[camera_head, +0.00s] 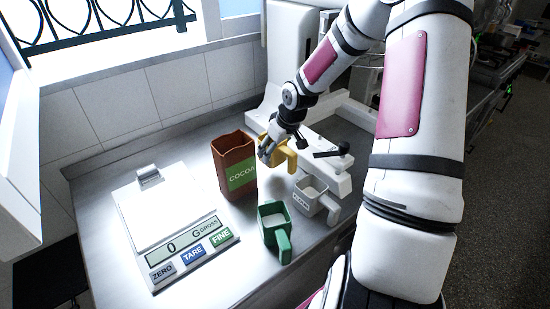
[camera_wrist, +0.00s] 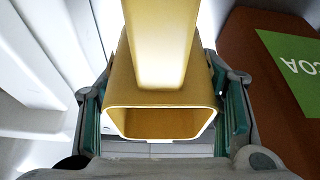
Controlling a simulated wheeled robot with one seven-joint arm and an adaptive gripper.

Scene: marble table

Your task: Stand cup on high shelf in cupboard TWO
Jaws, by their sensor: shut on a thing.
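A yellow cup (camera_head: 284,157) with a handle is held in my gripper (camera_head: 270,148), beside the brown cocoa box and behind the grey cup. In the wrist view the yellow cup (camera_wrist: 160,95) fills the middle, between the green-padded fingers of my gripper (camera_wrist: 162,110). Its squarish rim and hollow face the lower part of that view, and its handle rises toward the top edge. I cannot tell whether its base touches anything. A green cup (camera_head: 271,220) and a grey cup (camera_head: 309,195) stand on the metal counter. No cupboard is recognisable in either view.
The brown cocoa box (camera_head: 234,165) stands close left of my gripper; it also shows in the wrist view (camera_wrist: 255,70). A white scale (camera_head: 165,215) reading 0 lies at left. A white apparatus (camera_head: 325,140) stands behind and right.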

